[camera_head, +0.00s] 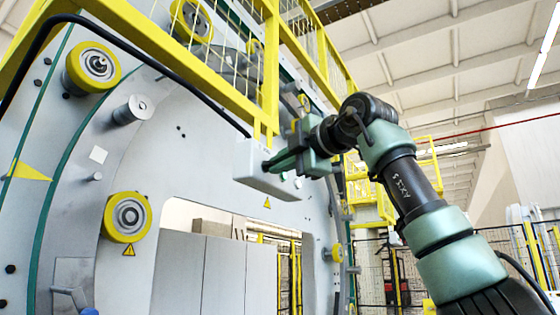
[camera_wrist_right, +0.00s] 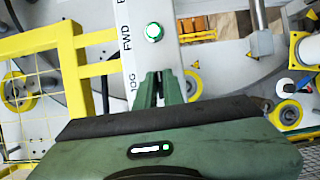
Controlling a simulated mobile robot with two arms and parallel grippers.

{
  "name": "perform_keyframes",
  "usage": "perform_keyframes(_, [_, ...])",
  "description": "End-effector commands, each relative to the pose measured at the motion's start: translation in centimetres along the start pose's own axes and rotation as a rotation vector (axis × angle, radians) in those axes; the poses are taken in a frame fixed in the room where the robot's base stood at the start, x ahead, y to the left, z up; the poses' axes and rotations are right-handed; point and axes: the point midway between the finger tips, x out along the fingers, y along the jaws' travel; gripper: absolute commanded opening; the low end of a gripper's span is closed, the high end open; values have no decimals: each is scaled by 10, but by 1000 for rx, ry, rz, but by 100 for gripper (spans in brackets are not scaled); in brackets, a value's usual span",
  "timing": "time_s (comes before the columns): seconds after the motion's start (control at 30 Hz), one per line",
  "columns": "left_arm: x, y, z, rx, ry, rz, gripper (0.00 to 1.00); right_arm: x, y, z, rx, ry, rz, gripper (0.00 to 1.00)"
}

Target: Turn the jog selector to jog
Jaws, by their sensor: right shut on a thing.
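The light grey control box (camera_head: 262,180) hangs below the yellow railing in the head view. Its pale panel (camera_wrist_right: 128,62) fills the upper middle of the right wrist view. The panel shows a lit green button (camera_wrist_right: 153,32), an FWD label and a partly hidden label ending in OG. My right gripper (camera_head: 272,164) reaches the box face from the right. Its green fingers (camera_wrist_right: 158,88) are shut at the panel beside the partly hidden label. The jog selector is hidden between the fingers, so its setting cannot be read. My left gripper is not in view.
A large grey ring-shaped machine wall (camera_head: 180,140) with yellow rollers (camera_head: 127,217) stands behind the box. Yellow railing (camera_head: 271,70) runs just above it, and a black cable (camera_head: 150,62) leads to the box. Open room lies to the right.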

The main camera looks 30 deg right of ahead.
Motion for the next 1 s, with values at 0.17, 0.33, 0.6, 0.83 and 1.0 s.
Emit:
perform_keyframes(0.17, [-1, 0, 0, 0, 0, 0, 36, -1, 1, 0, 19, -1, -4, 0])
perform_keyframes(0.33, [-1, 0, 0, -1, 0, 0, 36, -1, 1, 1, 22, -1, -5, 0])
perform_keyframes(0.6, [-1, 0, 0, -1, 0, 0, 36, 0, 1, 1, 22, -1, -5, 28])
perform_keyframes(0.83, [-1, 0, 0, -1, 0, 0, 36, 0, 0, 0, 21, 0, -7, 31])
perform_keyframes(1.0, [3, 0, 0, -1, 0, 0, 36, -6, -1, 0, 20, 0, -6, 31])
